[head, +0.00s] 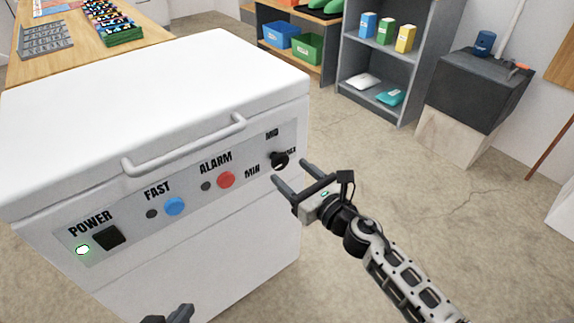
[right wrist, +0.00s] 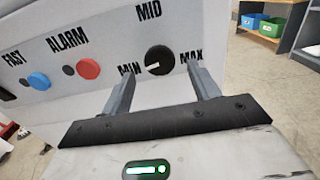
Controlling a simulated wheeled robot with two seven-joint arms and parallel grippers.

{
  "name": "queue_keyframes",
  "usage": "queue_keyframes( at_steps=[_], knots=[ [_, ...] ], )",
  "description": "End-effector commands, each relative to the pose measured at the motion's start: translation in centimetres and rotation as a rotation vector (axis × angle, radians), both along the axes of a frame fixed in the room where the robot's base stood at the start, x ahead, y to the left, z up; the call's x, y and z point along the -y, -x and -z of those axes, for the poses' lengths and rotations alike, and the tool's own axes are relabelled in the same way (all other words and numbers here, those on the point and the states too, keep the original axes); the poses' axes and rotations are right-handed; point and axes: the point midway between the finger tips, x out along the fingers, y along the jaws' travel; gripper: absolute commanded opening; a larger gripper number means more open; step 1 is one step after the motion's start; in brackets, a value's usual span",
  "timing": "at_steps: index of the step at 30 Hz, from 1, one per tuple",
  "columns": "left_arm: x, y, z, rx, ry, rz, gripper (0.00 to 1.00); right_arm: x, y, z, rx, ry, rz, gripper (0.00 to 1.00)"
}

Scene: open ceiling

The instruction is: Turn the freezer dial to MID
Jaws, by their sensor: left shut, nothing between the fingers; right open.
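The white chest freezer (head: 150,90) has a front panel with a black round dial (head: 280,160) at its right end. In the right wrist view the dial (right wrist: 160,59) has MIN at its lower left, MID above and MAX at its right. Its white pointer mark points left, toward MIN. My right gripper (head: 291,173) is open in front of the panel. In the right wrist view its fingers (right wrist: 165,76) reach toward either side of the dial, with no clear contact. My left gripper (head: 168,316) is shut and empty at the bottom edge, mostly out of frame.
A lid handle (head: 185,146) juts out above. The floor (head: 400,170) at right is clear.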

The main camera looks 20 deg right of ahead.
Motion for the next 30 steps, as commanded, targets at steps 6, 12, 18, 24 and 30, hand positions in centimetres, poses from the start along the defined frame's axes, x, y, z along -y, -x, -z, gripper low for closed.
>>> queue_keyframes(
  at_steps=[6, 12, 18, 24, 30],
  knots=[
    [-0.1, 0.0, 0.1, -0.005, -0.002, 0.000, 0.00, -0.8, -2.3, 0.0, 0.001, -0.001, 0.000, 0.61],
    [-0.1, 0.0, 0.1, -0.005, -0.003, -0.001, 0.00, -1.0, -2.7, 0.1, -0.001, -0.001, 0.001, 0.61],
    [-0.1, 0.0, 0.1, -0.005, -0.002, -0.001, 0.00, -1.0, -2.6, 0.0, 0.000, -0.001, 0.000, 0.50],
    [-0.1, 0.0, 0.1, -0.004, -0.002, -0.001, 0.00, -1.0, -2.6, 0.0, -0.001, -0.002, 0.001, 0.17],
    [0.0, 0.0, 0.1, -0.004, -0.001, -0.001, 0.00, -1.0, -2.6, 0.0, -0.006, -0.016, 0.001, 0.17]
  ],
)
